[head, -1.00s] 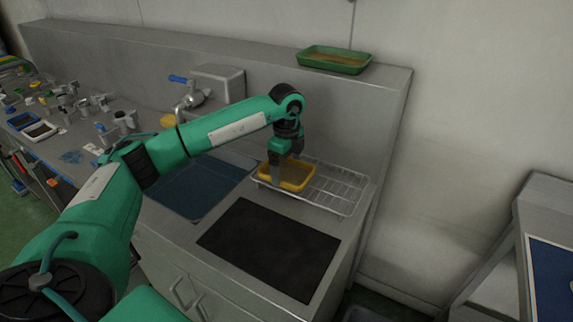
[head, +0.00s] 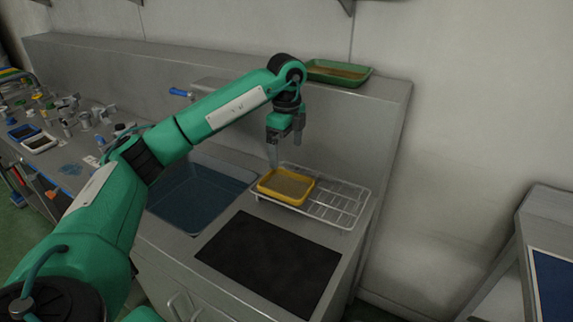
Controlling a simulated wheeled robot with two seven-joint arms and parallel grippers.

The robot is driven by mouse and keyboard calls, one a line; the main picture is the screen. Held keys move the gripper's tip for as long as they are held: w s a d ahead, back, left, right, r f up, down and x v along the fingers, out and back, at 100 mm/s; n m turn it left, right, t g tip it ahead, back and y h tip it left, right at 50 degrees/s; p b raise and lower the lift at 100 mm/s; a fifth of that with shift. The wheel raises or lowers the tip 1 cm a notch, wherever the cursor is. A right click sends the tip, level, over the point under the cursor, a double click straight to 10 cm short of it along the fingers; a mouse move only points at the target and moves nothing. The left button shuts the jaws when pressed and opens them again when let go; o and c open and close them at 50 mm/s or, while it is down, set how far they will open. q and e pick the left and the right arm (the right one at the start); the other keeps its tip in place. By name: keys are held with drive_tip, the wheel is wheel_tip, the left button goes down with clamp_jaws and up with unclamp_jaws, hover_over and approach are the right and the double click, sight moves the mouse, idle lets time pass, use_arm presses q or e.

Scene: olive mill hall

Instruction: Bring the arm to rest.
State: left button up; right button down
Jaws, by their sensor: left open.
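My left gripper (head: 284,150) is open and empty, pointing down above the far left part of the wire drying rack. A yellow tray (head: 285,187) sits on the left part of the wire rack (head: 340,204), beneath and in front of the gripper. The fingertips are close to the tray's far edge in the picture and appear to be above it. My left arm reaches in from the left across the sink. My right gripper does not show.
A sink basin (head: 195,195) lies left of the rack and a black mat (head: 268,262) in front of it. A green tray (head: 338,73) rests on the ledge behind. Several small fittings (head: 85,118) stand on the counter at left. A blue-topped unit (head: 553,285) stands at right.

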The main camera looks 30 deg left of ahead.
use_arm(q)
drive_tip(key=shift+r, duration=0.95)
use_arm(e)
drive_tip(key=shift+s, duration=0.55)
